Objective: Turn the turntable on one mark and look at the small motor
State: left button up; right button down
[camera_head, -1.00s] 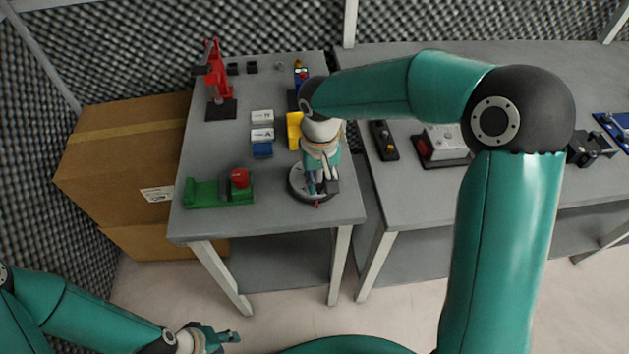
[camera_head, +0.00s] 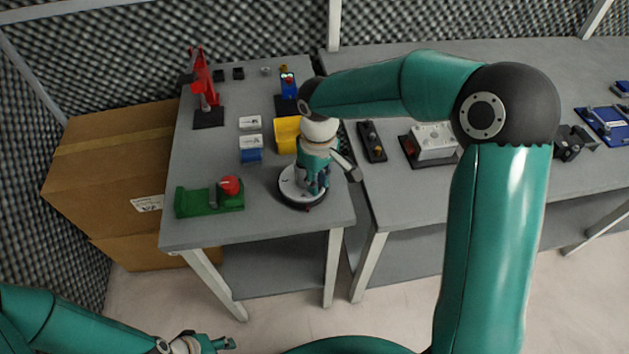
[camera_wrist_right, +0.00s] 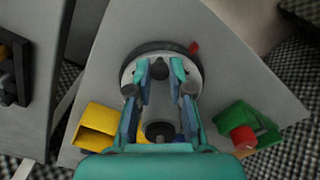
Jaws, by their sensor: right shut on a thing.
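The turntable (camera_head: 286,191) is a round pale disc on a dark base near the front edge of the left table. It also shows in the right wrist view (camera_wrist_right: 128,78), with a small red pointer (camera_wrist_right: 193,47) at its rim. My right gripper (camera_head: 312,189) points down over it. In the right wrist view its fingers (camera_wrist_right: 160,72) close from both sides on a grey cylinder with a dark end, apparently the small motor (camera_wrist_right: 160,102), over the disc. In the head view the gripper hides the motor. My left gripper (camera_head: 222,343) is low at the bottom edge, away from the table, its opening unclear.
A green fixture with a red knob (camera_head: 230,185) stands left of the turntable. A red press (camera_head: 204,92) is further back. A second table (camera_head: 410,195) adjoins on the right, with a narrow gap.

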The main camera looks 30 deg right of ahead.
jog(key=shift+w+d+r+n, duration=0.15)
jog(key=shift+w+d+n, duration=0.15)
jog(key=shift+n, duration=0.5)
jog(key=shift+d, duration=0.1)
jog(key=c, duration=1.1)
grip_release()
jog(key=shift+o, duration=0.2)
jog(key=shift+s, duration=0.1)
notch_tip(320, 180, up, 12)
jog(key=shift+f, duration=0.2)
